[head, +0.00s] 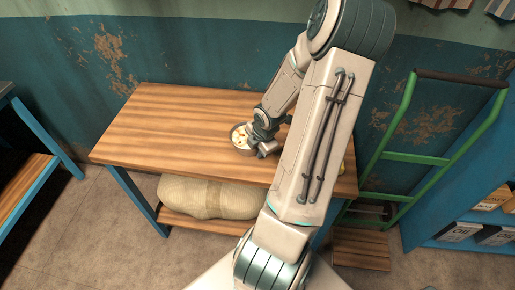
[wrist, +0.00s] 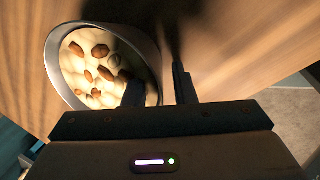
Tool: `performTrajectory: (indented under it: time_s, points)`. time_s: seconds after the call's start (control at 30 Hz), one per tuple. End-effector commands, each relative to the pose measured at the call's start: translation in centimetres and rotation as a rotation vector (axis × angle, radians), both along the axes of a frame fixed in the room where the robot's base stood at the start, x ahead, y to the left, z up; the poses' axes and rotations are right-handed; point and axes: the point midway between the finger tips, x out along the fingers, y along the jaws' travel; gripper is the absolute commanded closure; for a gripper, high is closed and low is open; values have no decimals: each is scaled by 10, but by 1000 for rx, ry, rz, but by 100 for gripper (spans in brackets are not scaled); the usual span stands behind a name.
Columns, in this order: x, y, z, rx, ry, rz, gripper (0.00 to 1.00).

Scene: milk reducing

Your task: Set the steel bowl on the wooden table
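The steel bowl (head: 236,146) is on or just at the wooden table (head: 160,125), near the middle of its top. In the wrist view the bowl (wrist: 149,52) shows its grey rim and a pale filling with several brown pieces. My gripper (head: 258,149) is at the bowl's right side. In the wrist view my gripper (wrist: 160,88) has its fingers apart, one inside the bowl and one outside, with the rim between them. A gap shows beside the outer finger. Part of the bowl is hidden by my gripper.
A large tan sack (head: 195,197) lies on the shelf under the table. A green hand truck (head: 425,158) stands right of the table, beside a blue shelf with boxes (head: 460,232). Another blue-framed bench (head: 22,185) is at the left. The table's left half is clear.

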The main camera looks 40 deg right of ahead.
Motion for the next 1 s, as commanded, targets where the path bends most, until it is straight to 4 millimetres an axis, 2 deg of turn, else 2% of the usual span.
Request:
performTrajectory:
  time_s: [0.17, 0.7, 1.0]
  points:
    - [-2, -1, 13, -1, -1, -3, 76]
    - [-26, 1, 102, -1, -1, -4, 76]
    - [-32, 2, 118, 0, 1, -1, 76]
